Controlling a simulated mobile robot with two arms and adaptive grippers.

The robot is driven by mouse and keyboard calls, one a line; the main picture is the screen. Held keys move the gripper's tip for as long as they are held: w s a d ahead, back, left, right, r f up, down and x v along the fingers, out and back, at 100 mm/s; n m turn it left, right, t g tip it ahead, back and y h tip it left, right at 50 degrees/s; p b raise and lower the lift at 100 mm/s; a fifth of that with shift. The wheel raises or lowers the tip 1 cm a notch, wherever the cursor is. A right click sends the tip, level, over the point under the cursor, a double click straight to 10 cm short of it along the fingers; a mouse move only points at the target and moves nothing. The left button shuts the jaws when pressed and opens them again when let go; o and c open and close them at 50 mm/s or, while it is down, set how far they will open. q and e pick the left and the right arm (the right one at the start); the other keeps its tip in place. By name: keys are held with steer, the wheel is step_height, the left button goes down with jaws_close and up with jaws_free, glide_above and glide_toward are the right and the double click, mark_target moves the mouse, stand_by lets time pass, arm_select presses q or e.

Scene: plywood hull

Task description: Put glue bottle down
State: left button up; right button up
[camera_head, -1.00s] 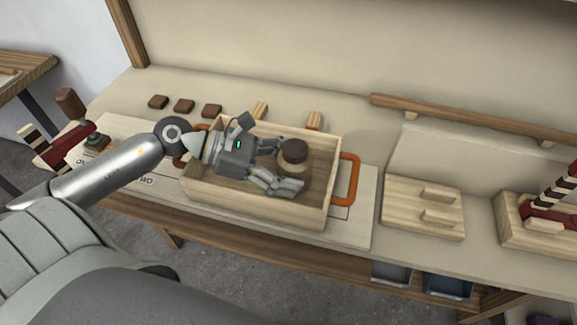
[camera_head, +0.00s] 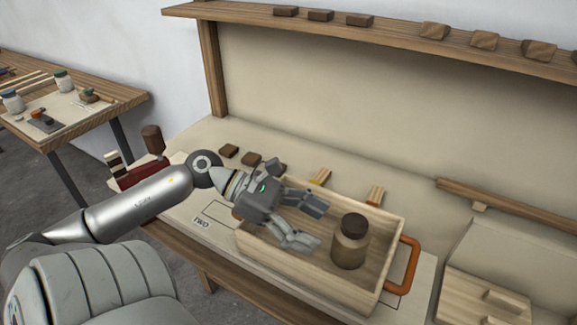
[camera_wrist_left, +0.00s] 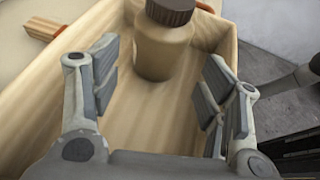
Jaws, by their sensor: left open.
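The glue bottle (camera_head: 350,247), tan with a dark brown ribbed cap, stands upright inside a light wooden crate (camera_head: 310,277) with orange handles. It also shows in the left wrist view (camera_wrist_left: 163,48), near the crate's far end. My left gripper (camera_head: 318,224) is open and empty, over the crate to the left of the bottle. In the left wrist view its fingers (camera_wrist_left: 158,95) are spread wide, with the bottle beyond them and apart from them. My right gripper is not in view.
Brown blocks (camera_head: 251,159) lie behind the crate. A pale wooden piece with raised bars (camera_head: 490,300) sits to the right. A shelf with blocks (camera_head: 398,25) runs above the bench. A side table (camera_head: 75,110) with jars stands at the left.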

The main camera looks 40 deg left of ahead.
arm_select(q)
steer(key=shift+v, duration=2.35)
